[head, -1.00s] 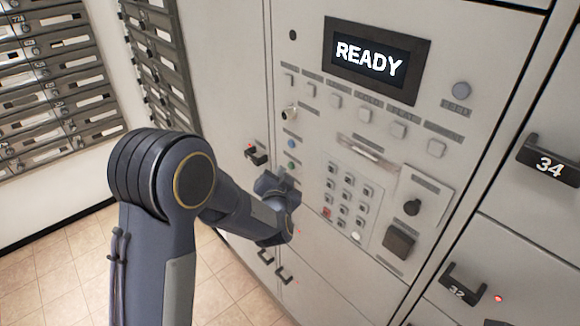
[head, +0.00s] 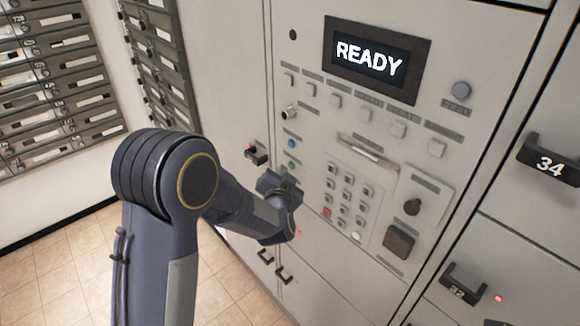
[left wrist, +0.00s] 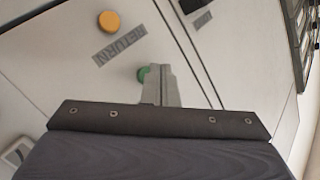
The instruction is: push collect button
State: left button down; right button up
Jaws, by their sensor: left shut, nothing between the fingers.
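My left gripper (head: 279,184) is at the left part of the grey control panel (head: 310,120), beside the keypad. In the left wrist view its fingers (left wrist: 160,72) are shut with nothing between them. A round green button (left wrist: 143,74) shows just beside the fingertips, partly hidden by them; I cannot tell whether they touch it. An orange button (left wrist: 108,21) and a label reading RETURN (left wrist: 119,45) lie up and left of it. I can read no "collect" label in either view. My right gripper is not in view.
The screen (head: 376,60) reads READY. A keypad (head: 347,200) and a row of square buttons (head: 365,115) are on the same panel. A black handle (head: 256,154) sticks out left of my gripper. Locker doors with handles (head: 548,160) stand at right.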

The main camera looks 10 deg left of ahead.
pick_arm(q)
jog(key=shift+w+d, duration=0.35)
jog(key=shift+w, duration=0.05)
dwell(0.8)
jog(key=shift+a, duration=0.1)
jog(key=shift+s+a, duration=0.4)
jog(key=shift+s, duration=0.25)
jog(key=shift+a+b, duration=0.1)
jog(key=shift+b, duration=0.2)
jog(key=shift+s+a+b, duration=0.3)
jog(key=shift+s+a, duration=0.45)
jog(key=shift+s, duration=0.25)
jog(key=shift+s+a+b, duration=0.25)
jog(key=shift+s+a, duration=0.45)
jog(key=shift+s, duration=0.25)
